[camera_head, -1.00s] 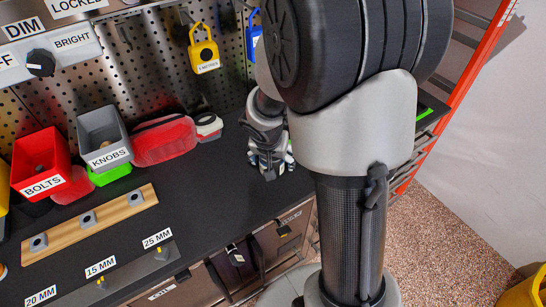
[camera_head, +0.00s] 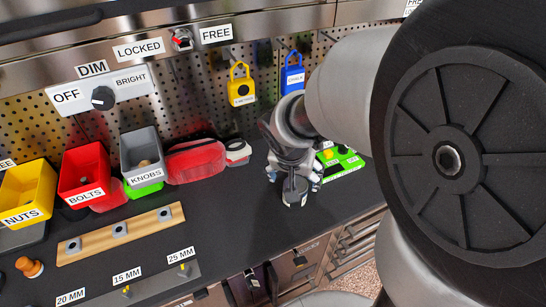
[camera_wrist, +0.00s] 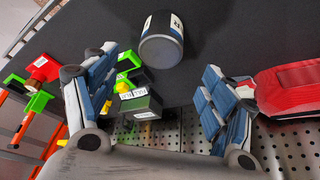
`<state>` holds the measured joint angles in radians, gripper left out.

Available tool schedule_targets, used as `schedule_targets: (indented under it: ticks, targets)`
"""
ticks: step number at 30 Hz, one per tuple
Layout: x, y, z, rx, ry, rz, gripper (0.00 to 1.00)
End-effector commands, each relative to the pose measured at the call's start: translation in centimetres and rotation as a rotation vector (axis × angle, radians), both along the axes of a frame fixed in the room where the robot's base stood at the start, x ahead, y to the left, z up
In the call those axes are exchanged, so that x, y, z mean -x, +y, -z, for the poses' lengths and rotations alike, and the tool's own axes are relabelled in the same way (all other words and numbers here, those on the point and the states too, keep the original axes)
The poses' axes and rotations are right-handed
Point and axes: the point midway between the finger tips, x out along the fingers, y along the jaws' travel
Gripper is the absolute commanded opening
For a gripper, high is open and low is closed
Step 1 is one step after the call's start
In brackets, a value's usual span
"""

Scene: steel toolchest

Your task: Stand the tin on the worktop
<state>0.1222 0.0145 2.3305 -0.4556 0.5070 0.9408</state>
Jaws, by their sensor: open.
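The tin (camera_head: 295,190) is a dark grey cylinder with a white label. It stands upright on the black worktop (camera_head: 225,210), below my gripper (camera_head: 290,168). In the wrist view the tin (camera_wrist: 161,48) shows its round end towards the camera, in line with the gap between the fingers. My gripper (camera_wrist: 158,68) is open, its two blue-grey fingers wide apart. The tin lies a little beyond the fingertips and appears apart from both. In the head view the gripper partly hides the tin's upper part.
A red case (camera_head: 196,160) lies left of the tin. A green panel with coloured parts (camera_head: 342,165) lies to its right, close to my gripper. Yellow (camera_head: 242,88) and blue (camera_head: 292,75) padlocks hang on the pegboard behind. The worktop left of the tin is clear.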

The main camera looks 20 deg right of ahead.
Motion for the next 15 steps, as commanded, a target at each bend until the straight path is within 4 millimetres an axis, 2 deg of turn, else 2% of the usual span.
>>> schedule_targets:
  ticks: [1, 6, 12, 15]
  targets:
    - [0.9, 0.6, -1.6, 0.008, -0.009, -0.038, 0.77]
    - [6.4, 3.6, -6.3, 0.019, 0.001, -0.241, 0.77]
    - [12.7, 7.5, -9.1, 0.006, -0.003, -0.513, 0.77]
    - [14.8, 8.9, -9.5, 0.000, -0.010, -0.614, 0.77]
